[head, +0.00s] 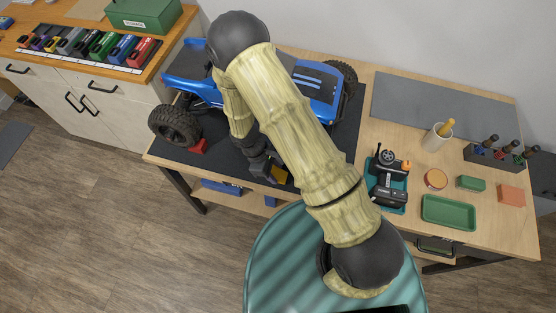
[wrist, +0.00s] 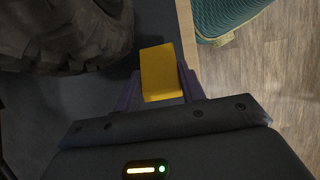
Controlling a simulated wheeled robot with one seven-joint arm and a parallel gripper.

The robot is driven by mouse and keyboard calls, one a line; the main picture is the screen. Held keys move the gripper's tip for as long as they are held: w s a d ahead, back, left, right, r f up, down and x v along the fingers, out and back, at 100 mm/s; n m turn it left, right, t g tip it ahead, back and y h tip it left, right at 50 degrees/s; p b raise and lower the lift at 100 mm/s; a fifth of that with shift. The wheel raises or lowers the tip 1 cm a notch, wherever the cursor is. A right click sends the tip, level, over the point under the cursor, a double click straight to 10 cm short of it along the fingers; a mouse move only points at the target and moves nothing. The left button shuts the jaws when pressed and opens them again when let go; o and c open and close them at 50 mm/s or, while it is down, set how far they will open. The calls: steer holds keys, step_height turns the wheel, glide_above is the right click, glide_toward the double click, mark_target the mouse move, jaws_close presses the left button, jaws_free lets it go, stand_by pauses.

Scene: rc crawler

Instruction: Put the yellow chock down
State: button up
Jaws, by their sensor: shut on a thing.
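The yellow chock (wrist: 160,72) sits between the two fingers of my gripper (wrist: 158,88) in the wrist view. My gripper is shut on it. In the head view the chock (head: 279,175) shows in part beside my gripper (head: 268,172), low over the front part of the dark mat (head: 350,125) on the table. I cannot tell whether it touches the mat. The blue crawler (head: 315,88) stands on the mat behind my arm, which hides much of it. A large tyre (wrist: 65,35) is close on the left of the chock in the wrist view.
A red chock (head: 198,147) is by the crawler's left front tyre (head: 175,126). The table's front edge (wrist: 187,35) runs close to the right of the chock. A controller in a teal tray (head: 387,180) and a green tray (head: 448,212) stand to the right.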

steer(key=shift+w+d, duration=0.25)
steer(key=shift+w, duration=0.1)
steer(key=w+p, duration=0.1)
steer(key=w+d+p, duration=0.1)
steer(key=w, duration=0.1)
steer(key=shift+f, duration=0.75)
steer(key=shift+f, duration=0.2)
steer(key=o, duration=1.1)
steer(key=shift+r, duration=0.1)
